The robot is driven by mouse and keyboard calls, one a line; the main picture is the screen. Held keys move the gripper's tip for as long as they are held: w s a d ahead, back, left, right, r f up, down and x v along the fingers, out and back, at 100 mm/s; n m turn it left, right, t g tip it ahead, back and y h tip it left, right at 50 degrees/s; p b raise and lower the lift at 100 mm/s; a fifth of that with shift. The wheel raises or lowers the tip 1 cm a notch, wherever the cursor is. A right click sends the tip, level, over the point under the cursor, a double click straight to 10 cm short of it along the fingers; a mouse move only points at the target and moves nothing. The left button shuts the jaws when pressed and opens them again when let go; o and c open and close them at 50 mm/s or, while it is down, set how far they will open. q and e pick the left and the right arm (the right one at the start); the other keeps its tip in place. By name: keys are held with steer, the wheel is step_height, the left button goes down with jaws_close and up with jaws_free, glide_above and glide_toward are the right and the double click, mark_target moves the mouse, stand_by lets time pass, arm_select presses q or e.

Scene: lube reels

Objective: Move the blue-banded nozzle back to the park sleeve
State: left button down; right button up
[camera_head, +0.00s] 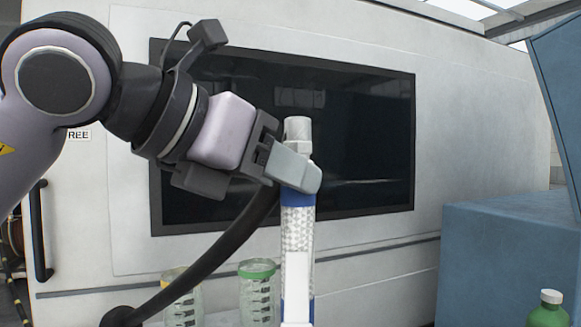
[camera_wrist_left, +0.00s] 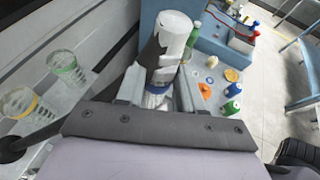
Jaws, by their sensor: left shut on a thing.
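The blue-banded nozzle (camera_head: 298,132) stands about upright in the middle of the head view, with a pale top. My left gripper (camera_head: 299,174) is shut on it just above a blue band. Below the band is a pale, patterned cylinder (camera_head: 297,245); I cannot tell whether this is the nozzle's body or the park sleeve. In the left wrist view the nozzle (camera_wrist_left: 174,35) sits between the fingers of my left gripper (camera_wrist_left: 158,88), with blue showing at the grip. The park sleeve cannot be made out for sure. My right gripper is out of view.
A black hose (camera_head: 225,245) curves from the lower left up behind my gripper. A yellow-rimmed jar (camera_head: 182,300) and a green-rimmed jar (camera_head: 257,292) stand left of the nozzle. A green bottle (camera_head: 548,312) and a large blue block (camera_head: 505,255) are at right. A dark panel (camera_head: 370,150) lies behind.

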arm_select(q)
steer(key=w+a+f+b, duration=0.1)
steer(key=w+a+f, duration=0.1)
steer(key=w, duration=0.4)
steer(key=shift+w+a+f, duration=0.4)
steer(key=shift+f, duration=0.6)
steer(key=shift+s+b, duration=0.1)
steer(key=shift+b, duration=0.25)
step_height(320, 180, down, 2)
steer(key=shift+f+b, duration=0.1)
steer(key=shift+b, duration=0.85)
steer(key=shift+f, duration=0.2)
